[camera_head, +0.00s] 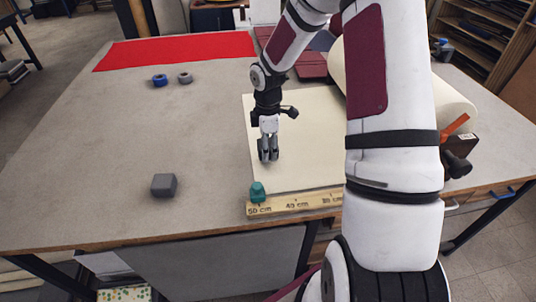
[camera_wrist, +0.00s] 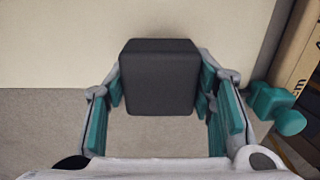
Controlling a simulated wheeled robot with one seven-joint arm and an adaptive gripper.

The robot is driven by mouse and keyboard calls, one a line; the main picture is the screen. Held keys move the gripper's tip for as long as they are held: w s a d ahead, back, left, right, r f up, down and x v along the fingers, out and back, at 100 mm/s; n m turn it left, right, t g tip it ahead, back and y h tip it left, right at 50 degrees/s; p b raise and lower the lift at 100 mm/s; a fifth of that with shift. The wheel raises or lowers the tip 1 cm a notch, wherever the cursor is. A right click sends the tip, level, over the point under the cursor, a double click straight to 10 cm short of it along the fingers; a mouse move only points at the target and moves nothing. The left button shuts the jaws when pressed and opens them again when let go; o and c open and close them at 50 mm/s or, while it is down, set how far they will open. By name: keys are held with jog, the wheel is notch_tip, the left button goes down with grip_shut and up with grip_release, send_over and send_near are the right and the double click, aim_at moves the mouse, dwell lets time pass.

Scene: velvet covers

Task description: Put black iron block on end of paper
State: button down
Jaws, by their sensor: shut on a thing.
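My gripper (camera_head: 268,150) points down near the left edge of the cream paper (camera_head: 300,135) in the head view. In the wrist view the gripper (camera_wrist: 160,82) is shut on a black block (camera_wrist: 158,75), with a teal-padded finger on each side. The block overlaps the line between the cream paper (camera_wrist: 60,40) and the grey table in that view. I cannot tell whether it touches the paper or hangs just above it. In the head view the fingers mostly hide the block.
A teal weight (camera_head: 257,192) sits by the wooden ruler (camera_head: 300,203) at the paper's near edge. A grey block (camera_head: 163,185) lies on the table (camera_head: 120,140) to the left. Blue (camera_head: 160,80) and grey rings (camera_head: 185,77) lie farther back. The paper roll (camera_head: 455,105) is at right.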

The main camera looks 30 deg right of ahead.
jog(key=shift+f, duration=1.65)
jog(key=shift+f, duration=0.1)
jog(key=c, duration=0.7)
grip_release()
